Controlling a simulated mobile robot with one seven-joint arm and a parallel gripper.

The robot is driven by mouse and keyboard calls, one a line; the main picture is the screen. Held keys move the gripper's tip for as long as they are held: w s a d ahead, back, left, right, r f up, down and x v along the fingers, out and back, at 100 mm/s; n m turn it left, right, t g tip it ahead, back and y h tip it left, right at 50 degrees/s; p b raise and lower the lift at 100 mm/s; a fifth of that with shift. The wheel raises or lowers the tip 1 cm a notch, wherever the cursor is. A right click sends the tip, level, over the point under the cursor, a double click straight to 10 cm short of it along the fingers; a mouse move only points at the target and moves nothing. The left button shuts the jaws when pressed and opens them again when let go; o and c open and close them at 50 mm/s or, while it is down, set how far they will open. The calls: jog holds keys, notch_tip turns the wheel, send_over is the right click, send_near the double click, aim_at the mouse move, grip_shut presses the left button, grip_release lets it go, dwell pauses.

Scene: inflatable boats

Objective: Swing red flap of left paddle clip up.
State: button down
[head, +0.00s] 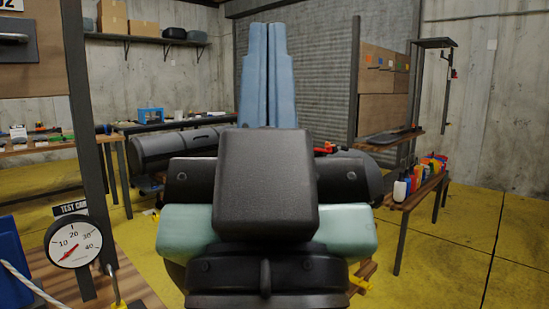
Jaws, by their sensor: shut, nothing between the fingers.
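My gripper (269,27) is in the middle of the head view, with two light blue fingers pressed together and pointing up. It is shut and empty. A dark grey inflatable boat (165,150) lies behind my arm, which hides its middle. A small red part (326,149) shows on or near the boat just right of my arm. I cannot tell whether it is the flap of a paddle clip, or which clip. No other clip or paddle can be made out. The gripper is apart from the red part in the picture, above and left of it.
A pressure gauge (73,241) and a blue box (14,262) stand at the front left by a dark post. A bench with several bottles (428,172) is at the right. Work tables (45,147) line the left. Yellow floor (445,255) is clear at the right front.

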notch_tip(320, 180, up, 26)
jog(key=p, duration=2.2)
jog(key=shift+f+p, duration=0.25)
jog(key=shift+p, duration=0.1)
jog(key=shift+w, duration=0.1)
